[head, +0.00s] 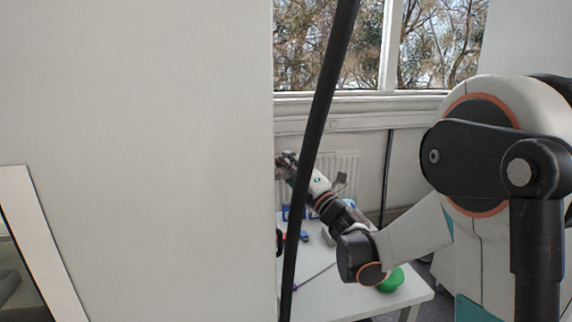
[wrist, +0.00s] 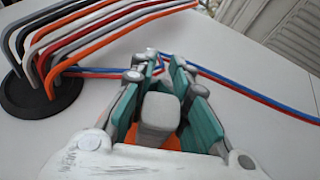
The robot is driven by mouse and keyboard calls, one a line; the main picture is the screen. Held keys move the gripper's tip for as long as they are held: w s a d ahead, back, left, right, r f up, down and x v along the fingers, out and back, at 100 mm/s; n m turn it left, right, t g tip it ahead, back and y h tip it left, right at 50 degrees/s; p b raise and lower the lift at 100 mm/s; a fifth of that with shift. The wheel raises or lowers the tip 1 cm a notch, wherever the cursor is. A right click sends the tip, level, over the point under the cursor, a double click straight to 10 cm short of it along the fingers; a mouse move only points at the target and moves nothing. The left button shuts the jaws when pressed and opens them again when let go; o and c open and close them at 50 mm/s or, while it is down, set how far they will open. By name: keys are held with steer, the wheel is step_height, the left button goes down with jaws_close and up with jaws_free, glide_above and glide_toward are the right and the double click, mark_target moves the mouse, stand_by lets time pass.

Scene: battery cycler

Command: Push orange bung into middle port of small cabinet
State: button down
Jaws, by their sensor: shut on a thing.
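My gripper (wrist: 155,64) reaches up the middle of the wrist view, its teal-sided fingers drawn together at the tips. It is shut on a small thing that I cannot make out. An orange patch (wrist: 152,136) shows low between the finger bases, behind a grey block; I cannot tell whether it belongs to my gripper. In the head view my gripper (head: 286,165) is small and far off, partly behind a black pole. I cannot pick out the orange bung, the small cabinet or its middle port for certain in either view.
Several coloured bent tubes (wrist: 88,38) arch over a black round base (wrist: 40,94) at left. Red and blue cables (wrist: 255,93) run by the fingertips. A white table (head: 340,295) carries a green round thing (head: 391,280). A pale panel (head: 140,130) blocks much of the head view.

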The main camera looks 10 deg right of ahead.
steer(key=shift+a+b, duration=0.35)
steer(key=shift+a, duration=2.05)
stand_by(2.5)
jaws_free()
stand_by(0.6)
steer(key=shift+b+v, duration=1.6)
steer(key=shift+v, duration=3.85)
